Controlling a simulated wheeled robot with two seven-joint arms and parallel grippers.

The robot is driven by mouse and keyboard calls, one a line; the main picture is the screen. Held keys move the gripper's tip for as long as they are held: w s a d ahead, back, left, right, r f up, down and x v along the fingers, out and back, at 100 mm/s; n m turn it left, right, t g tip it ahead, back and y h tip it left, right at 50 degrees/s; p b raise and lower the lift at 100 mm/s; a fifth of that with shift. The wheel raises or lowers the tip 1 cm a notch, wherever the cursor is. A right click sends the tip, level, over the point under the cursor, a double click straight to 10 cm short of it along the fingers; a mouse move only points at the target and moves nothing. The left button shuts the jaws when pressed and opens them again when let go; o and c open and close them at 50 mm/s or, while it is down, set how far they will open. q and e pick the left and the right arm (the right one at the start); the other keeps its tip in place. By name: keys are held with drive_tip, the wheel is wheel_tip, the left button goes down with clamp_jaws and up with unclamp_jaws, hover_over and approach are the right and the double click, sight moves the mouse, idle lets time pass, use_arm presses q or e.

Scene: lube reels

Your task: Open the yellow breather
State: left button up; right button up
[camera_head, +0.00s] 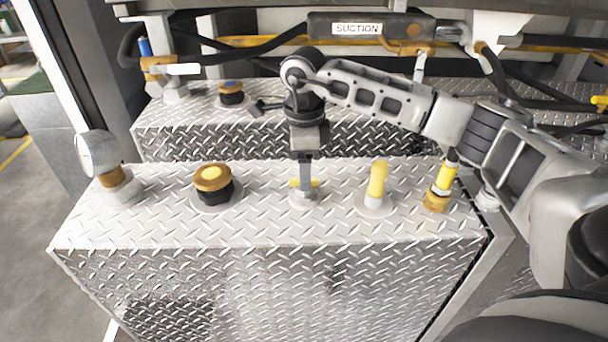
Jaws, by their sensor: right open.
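My right gripper (304,190) reaches in from the right and points down, clearly to the right of this cap. Its finger is over a small fitting with yellow parts (316,183), which it partly hides; I cannot tell whether they touch. The gripper is open, with its fingers nearly in line from this side. My left gripper is not in view.
A round gauge (98,152) stands at the tank's left end. A yellow-handled fitting (377,180) and a yellow and brass coupling (441,186) stand right of my gripper. Hoses and a SUCTION label (357,29) are above.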

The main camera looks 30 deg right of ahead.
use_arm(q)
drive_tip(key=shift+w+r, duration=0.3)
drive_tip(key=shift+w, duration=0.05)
use_arm(e)
drive_tip(key=shift+f, duration=1.8)
